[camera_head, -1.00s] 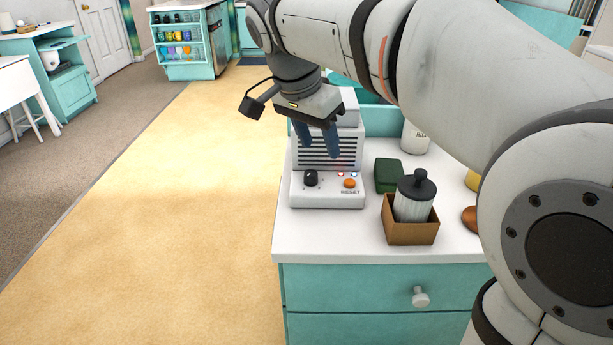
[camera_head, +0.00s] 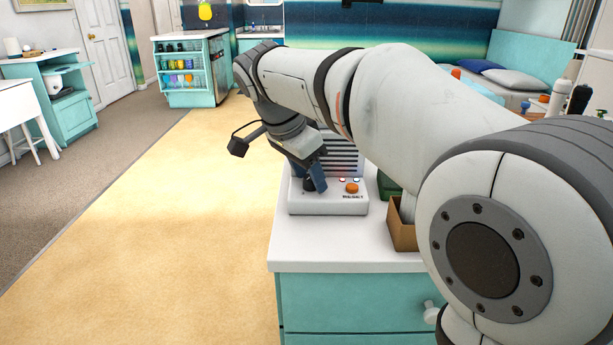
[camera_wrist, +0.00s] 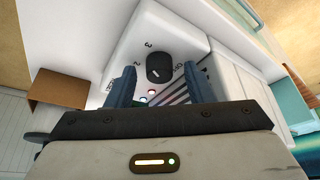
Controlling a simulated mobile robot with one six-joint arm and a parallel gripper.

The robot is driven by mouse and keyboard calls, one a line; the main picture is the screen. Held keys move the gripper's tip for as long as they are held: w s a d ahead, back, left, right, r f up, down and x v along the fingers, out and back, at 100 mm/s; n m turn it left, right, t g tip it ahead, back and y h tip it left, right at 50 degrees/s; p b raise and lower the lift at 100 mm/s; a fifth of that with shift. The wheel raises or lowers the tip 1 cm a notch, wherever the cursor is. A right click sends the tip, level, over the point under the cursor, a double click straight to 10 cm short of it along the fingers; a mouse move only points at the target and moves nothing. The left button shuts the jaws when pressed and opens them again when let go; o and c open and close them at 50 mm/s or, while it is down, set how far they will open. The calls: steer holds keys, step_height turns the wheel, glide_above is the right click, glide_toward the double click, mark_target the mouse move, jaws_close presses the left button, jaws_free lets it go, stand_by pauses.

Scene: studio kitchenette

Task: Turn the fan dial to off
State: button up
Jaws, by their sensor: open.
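The fan unit (camera_head: 327,207) is a white box with a slatted grille, standing on the white counter top. Its round black dial (camera_wrist: 159,67) shows in the wrist view, with the numbers 2 and 3 beside it and further lettering on its right that I cannot read surely. A short white mark on the dial points down and to the right in that view. My gripper (camera_head: 309,184) is open, pointing down at the panel. In the wrist view its blue fingers (camera_wrist: 159,75) stand either side of the dial with gaps.
An orange reset button (camera_head: 352,188) and small lights sit right of the dial. A brown open box (camera_head: 402,235) and a dark green block (camera_head: 388,186) stand to the right, partly behind my arm. The counter's front left (camera_head: 300,245) is clear.

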steer(key=shift+c, duration=0.5)
steer(key=c, duration=0.9)
steer(key=shift+n, duration=0.3)
steer(key=n, duration=0.2)
steer(key=n+t+y+p, duration=0.1)
steer(key=n, duration=0.1)
steer(key=shift+s+d+r+y, duration=0.1)
steer(key=shift+s+d+y, duration=0.1)
steer(key=shift+y, duration=0.1)
steer(key=n+y+p, duration=0.1)
steer(key=n, duration=0.2)
steer(key=n+y+p, duration=0.1)
steer(key=n, duration=0.1)
steer(key=shift+d+n+t+p, duration=0.15)
steer(key=shift+n+t+p, duration=0.15)
steer(key=shift+n+t, duration=0.1)
steer(key=n+y+p, duration=0.1)
steer(key=n, duration=0.1)
steer(key=n+p, duration=0.1)
steer(key=n, duration=0.1)
steer(key=shift+w+d+n+y, duration=0.1)
steer(key=shift+n+y, duration=0.2)
steer(key=shift+y, duration=0.1)
steer(key=n, duration=0.2)
steer(key=n+g+y+p, duration=0.1)
steer(key=n, duration=0.1)
steer(key=shift+n+y, duration=0.3)
steer(key=shift+n, duration=0.1)
steer(key=shift+g, duration=0.3)
